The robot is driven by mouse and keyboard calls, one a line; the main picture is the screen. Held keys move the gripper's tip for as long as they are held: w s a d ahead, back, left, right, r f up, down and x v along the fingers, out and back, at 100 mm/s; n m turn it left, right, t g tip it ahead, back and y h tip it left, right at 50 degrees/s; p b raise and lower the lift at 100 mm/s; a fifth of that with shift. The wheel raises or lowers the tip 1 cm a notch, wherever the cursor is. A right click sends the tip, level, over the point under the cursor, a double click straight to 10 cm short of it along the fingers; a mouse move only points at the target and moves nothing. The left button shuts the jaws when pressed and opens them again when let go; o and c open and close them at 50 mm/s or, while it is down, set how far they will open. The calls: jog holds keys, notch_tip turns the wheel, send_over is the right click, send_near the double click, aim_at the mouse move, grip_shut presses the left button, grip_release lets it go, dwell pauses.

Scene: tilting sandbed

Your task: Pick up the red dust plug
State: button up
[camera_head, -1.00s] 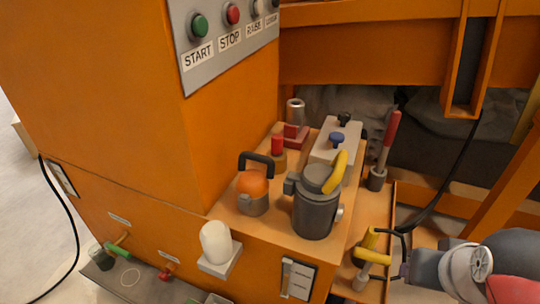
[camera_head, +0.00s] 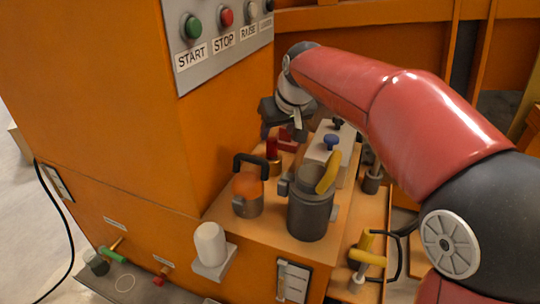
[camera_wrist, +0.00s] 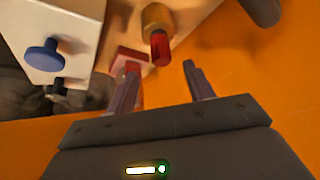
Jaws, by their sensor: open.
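The red dust plug (camera_head: 272,148) appears to be the small red cylinder on a brownish fitting at the back of the orange ledge. My gripper (camera_head: 283,130) is over the back of the ledge, close to the plug. In the wrist view my gripper (camera_wrist: 160,66) is open and empty, its fingers apart with the plug just beyond the gap between them. I cannot tell the exact distance between fingertips and plug.
A red block (camera_wrist: 130,58) lies close by the left finger. A grey box with a blue knob (camera_head: 331,142), a grey pot with a yellow handle (camera_head: 310,210) and an orange-topped canister (camera_head: 248,190) crowd the ledge. The orange cabinet wall (camera_head: 110,110) rises at the left.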

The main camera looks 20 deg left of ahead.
aim_at(273, 140)
jog(key=x, duration=0.7)
jog(key=shift+s, duration=0.15)
jog(key=c, duration=1)
